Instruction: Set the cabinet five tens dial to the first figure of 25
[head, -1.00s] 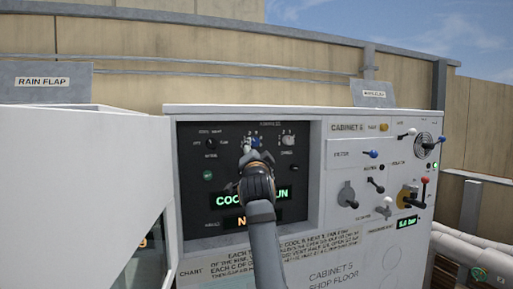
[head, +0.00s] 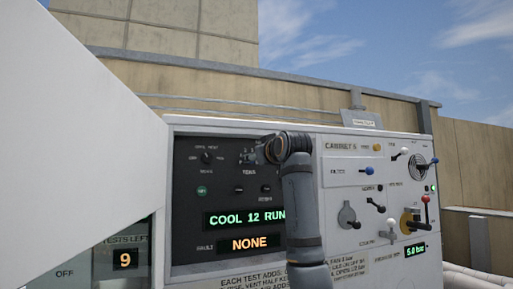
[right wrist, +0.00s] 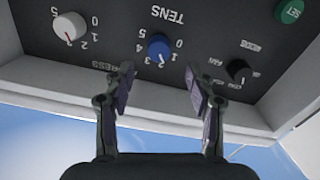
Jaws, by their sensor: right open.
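The blue tens dial (right wrist: 159,46) sits on the dark panel under the word TENS, upside down in the right wrist view, with figures around it. I cannot tell surely which figure its pointer marks. My right gripper (right wrist: 159,73) is open and empty. Its fingers point at the panel, one to each side of the dial, apart from it. In the head view my right gripper (head: 262,150) is in front of the dial area of the panel (head: 190,235) and hides part of it. My left gripper is not in view.
A white-knobbed dial (right wrist: 69,28) and a small black selector (right wrist: 238,70) flank the blue dial. A green SET button (right wrist: 289,10) is close by. The display (head: 246,219) reads COOL 12 RUN; the fault display (head: 256,243) reads NONE. Levers (head: 366,171) stand to the right.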

